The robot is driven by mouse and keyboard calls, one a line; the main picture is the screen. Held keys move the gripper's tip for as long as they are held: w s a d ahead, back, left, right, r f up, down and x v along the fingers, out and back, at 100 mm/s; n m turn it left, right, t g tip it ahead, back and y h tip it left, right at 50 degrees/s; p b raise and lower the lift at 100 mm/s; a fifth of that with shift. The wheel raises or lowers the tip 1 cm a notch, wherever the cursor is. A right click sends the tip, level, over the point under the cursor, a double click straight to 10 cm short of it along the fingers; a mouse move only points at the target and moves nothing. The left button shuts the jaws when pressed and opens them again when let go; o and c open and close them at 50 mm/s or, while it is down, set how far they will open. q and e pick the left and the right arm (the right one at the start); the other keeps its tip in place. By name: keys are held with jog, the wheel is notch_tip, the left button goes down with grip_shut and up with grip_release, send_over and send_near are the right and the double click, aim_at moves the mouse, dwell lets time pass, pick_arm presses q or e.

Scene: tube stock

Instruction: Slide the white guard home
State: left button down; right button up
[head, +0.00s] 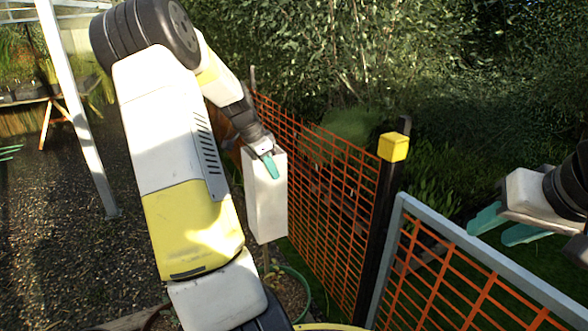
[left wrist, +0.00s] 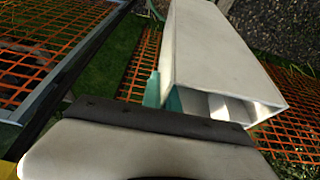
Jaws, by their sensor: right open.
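The white guard (head: 265,205) is a long pale box sleeve hanging upright in front of the orange mesh in the head view. In the left wrist view the white guard (left wrist: 205,50) shows a hollow, open end. My left gripper (head: 269,162) is at its top; its teal fingers (left wrist: 163,95) appear shut on one wall, though the contact is partly hidden. A dark post (head: 380,225) with a yellow cap (head: 394,147) stands right of the guard, apart from it. My right gripper (head: 506,227) is open and empty at the right edge, above the grey-framed gate panel.
An orange mesh fence (head: 325,170) runs behind the guard to the post. A grey-framed mesh gate (head: 480,262) stands right of the post. A green hose (head: 300,285) lies on the ground below. Gravel (head: 70,190) is open at left; bushes fill the back.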

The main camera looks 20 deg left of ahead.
pick_arm(q)
jog(key=shift+f, duration=0.1)
dwell(0.4)
jog(key=shift+f, duration=0.75)
send_over(275, 232)
jog(key=shift+a+f, duration=0.1)
jog(key=shift+f, duration=3.75)
jog(key=shift+f, duration=3.65)
jog(key=shift+f, duration=3.55)
